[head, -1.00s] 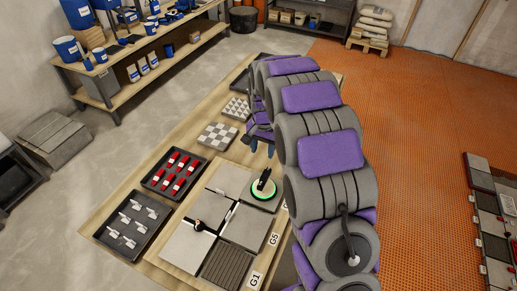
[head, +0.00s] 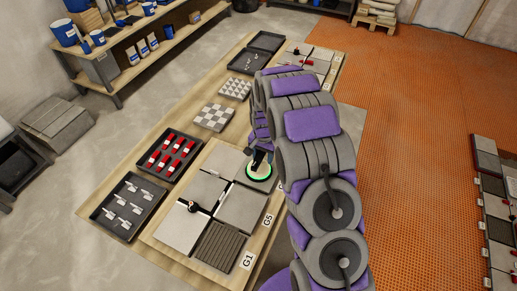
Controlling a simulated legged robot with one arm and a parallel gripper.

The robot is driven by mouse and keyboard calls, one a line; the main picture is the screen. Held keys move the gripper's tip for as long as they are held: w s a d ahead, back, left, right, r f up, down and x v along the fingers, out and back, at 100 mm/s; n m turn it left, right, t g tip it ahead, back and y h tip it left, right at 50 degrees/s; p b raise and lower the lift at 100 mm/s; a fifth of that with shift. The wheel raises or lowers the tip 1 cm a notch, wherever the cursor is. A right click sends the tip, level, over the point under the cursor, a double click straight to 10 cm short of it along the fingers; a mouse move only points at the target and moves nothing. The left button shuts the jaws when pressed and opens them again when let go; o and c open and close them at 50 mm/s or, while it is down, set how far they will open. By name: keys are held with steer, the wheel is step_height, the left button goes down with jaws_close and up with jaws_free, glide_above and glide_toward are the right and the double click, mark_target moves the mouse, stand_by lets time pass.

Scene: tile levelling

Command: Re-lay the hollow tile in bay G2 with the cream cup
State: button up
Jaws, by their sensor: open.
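A round suction cup (head: 258,176) with a cream disc, a bright green ring and a dark handle sits on a grey tile at the right of the near tile bed (head: 165,232). My gripper (head: 258,153) is open, low over this cup at its dark handle. I cannot tell whether the fingers touch the handle. The bed holds several plain grey tiles (head: 240,207) and one dark ribbed tile (head: 219,247). Labels G1 (head: 248,260) and G5 (head: 267,219) are readable. No G2 label can be read, and my arm hides the bed's right edge.
A dark-handled tool (head: 193,207) lies on the bed. Left of it are a tray of red clips (head: 171,155) and a tray of pale clips (head: 127,206). Checkered (head: 214,117) and patterned (head: 235,88) tiles lie behind. Orange flooring (head: 415,120) is open at right.

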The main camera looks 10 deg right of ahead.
mark_target(255, 159)
steer(key=shift+f, duration=0.5)
steer(key=shift+a+f, duration=0.15)
steer(key=shift+f, duration=0.1)
steer(key=shift+a+f, duration=0.15)
steer(key=shift+a, duration=1.2)
steer(key=shift+d, duration=1.25)
steer(key=c, duration=0.5)
steer(key=shift+c, duration=0.9)
steer(key=shift+a, duration=0.25)
steer(key=shift+c, duration=0.8)
steer(key=shift+a, duration=0.55)
jaws_close()
steer(key=shift+o, duration=1.6)
jaws_free()
steer(key=shift+d, duration=0.3)
steer(key=c, duration=0.3)
jaws_close()
